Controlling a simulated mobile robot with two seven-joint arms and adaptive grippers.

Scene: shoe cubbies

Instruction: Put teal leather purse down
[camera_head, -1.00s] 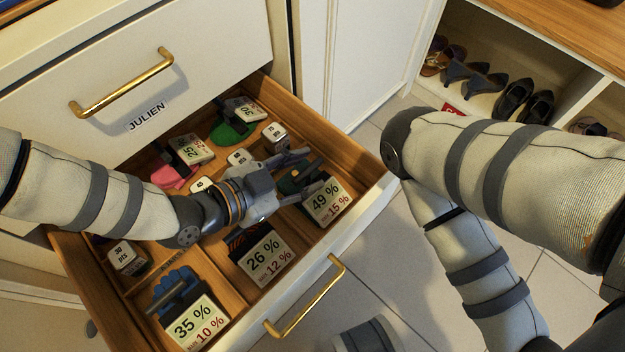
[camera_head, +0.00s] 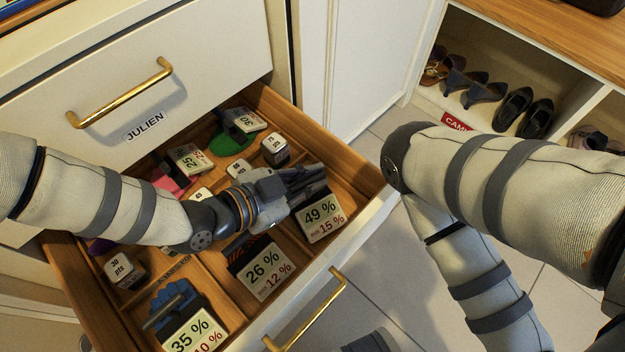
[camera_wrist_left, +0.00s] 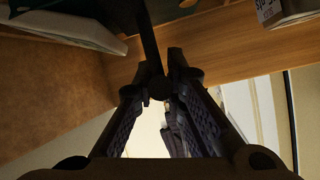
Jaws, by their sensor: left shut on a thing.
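My left gripper (camera_head: 305,187) is inside the open drawer (camera_head: 362,212), low over its right compartment. In the left wrist view the gripper (camera_wrist_left: 168,95) has its fingers close together around the end of a dark bar (camera_wrist_left: 149,45). A dark teal piece (camera_wrist_left: 65,28) with a pale slab beneath shows beside the bar; I take it for the teal leather purse. In the head view the fingers hide most of it. The tag reading 49 % (camera_head: 320,216) shows just in front.
Compartments hold a 26 % tag (camera_head: 262,268), a 35 % tag (camera_head: 194,334), a green piece (camera_head: 238,133) and small white blocks (camera_head: 274,149). The closed JULIEN drawer (camera_head: 205,50) is above. Shoes (camera_head: 513,108) stand in cubbies at right. Tiled floor is clear.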

